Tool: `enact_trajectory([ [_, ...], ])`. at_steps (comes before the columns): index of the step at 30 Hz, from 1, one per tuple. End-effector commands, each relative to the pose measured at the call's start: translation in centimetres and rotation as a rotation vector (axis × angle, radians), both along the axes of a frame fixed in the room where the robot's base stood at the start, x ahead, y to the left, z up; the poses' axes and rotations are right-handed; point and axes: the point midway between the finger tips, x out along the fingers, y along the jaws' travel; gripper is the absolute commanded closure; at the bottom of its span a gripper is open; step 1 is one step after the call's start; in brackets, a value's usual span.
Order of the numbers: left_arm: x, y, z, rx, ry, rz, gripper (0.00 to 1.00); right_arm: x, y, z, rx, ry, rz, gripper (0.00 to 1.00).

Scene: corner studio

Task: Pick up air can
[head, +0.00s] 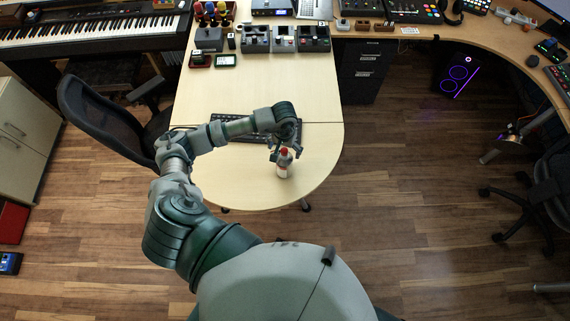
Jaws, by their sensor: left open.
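The air can (283,168) is a small white can with a red top. It stands upright on the rounded near end of the light wooden table (320,155). My left gripper (285,151) is at the can's top, with its fingers pointing down around or just beside it. The gripper is open. Whether a finger touches the can is too small to tell. My left arm comes in from the left and reaches over the table. My right gripper is not in view.
A dark keyboard (237,130) lies behind the can, partly under my arm. Several small devices (284,39) stand at the table's far end. A black office chair (105,118) is left of the table. The tabletop right of the can is clear.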

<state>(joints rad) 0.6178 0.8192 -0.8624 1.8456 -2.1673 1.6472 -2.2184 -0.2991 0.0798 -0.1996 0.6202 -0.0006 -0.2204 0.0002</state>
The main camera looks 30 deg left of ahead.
Motion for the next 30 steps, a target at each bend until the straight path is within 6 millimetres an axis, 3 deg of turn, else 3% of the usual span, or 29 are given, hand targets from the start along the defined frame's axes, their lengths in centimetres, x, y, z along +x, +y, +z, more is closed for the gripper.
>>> enact_trajectory([
  [12, -0.2, -0.5, -5.1, 0.000, 0.003, 0.000, 0.04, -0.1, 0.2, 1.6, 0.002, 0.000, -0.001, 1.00],
  [20, -0.2, -0.3, -5.3, -0.002, 0.001, -0.001, 0.06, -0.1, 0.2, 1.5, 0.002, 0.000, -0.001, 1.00],
  [30, -0.2, -0.3, -5.4, -0.001, 0.001, 0.000, 0.91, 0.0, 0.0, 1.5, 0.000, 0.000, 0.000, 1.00],
])
